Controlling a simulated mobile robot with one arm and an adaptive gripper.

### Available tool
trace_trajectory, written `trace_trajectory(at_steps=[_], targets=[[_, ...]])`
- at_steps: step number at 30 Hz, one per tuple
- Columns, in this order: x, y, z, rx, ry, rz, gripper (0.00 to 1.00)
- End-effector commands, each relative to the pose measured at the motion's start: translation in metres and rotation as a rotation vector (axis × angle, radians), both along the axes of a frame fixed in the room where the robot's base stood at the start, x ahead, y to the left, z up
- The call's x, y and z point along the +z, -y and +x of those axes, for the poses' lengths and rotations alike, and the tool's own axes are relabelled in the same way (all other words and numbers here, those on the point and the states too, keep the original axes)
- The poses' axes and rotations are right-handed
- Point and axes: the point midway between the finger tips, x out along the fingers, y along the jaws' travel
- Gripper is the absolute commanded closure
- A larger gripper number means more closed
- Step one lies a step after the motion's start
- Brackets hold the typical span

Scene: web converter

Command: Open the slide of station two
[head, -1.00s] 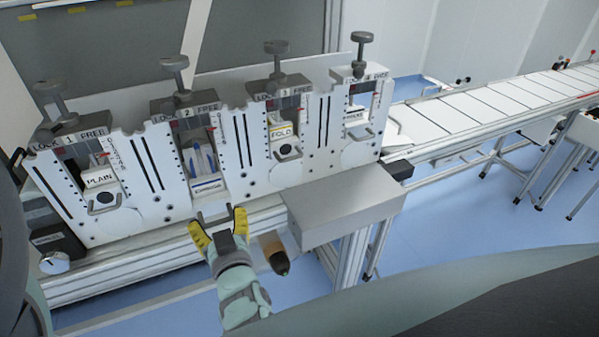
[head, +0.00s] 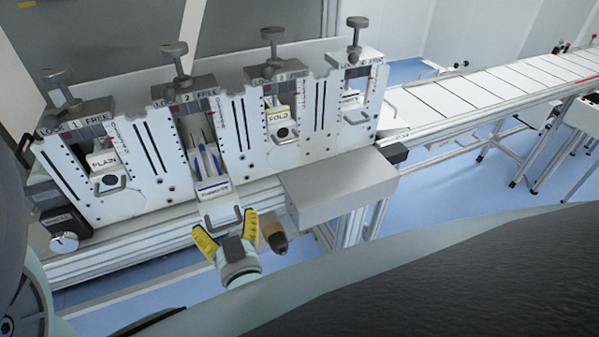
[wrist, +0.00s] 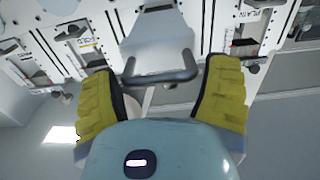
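Station two's slide (head: 218,208) is a pale plate that sticks out from the front of the white unit, below the "2" block, with blue-and-white items behind its label. Its grey bar handle (head: 226,222) is at the front end. My gripper (head: 226,226) has yellow padded fingers and is just in front of the handle. In the wrist view, the handle (wrist: 160,78) lies across the gap between my fingertips (wrist: 165,85), with a narrow space visible at each side. The fingers are apart and nothing is clamped between them.
Station one (head: 108,170) is to the left, stations three (head: 283,118) and four (head: 352,100) to the right; their slides look pushed in. A metal box (head: 340,187) juts out right of my gripper. A brown-and-black cylinder (head: 274,238) shows beside my gripper.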

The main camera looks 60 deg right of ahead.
Motion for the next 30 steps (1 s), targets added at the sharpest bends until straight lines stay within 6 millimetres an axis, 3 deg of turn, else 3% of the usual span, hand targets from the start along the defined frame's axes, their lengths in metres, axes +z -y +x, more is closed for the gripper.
trace_trajectory(at_steps=[6, 20, 30], targets=[[-0.002, 0.0, -0.001, -0.001, -0.004, 0.003, 0.01], [-0.003, -0.004, -0.009, -0.003, -0.009, 0.005, 0.0], [-0.004, -0.03, -0.051, -0.007, -0.014, 0.01, 0.0]])
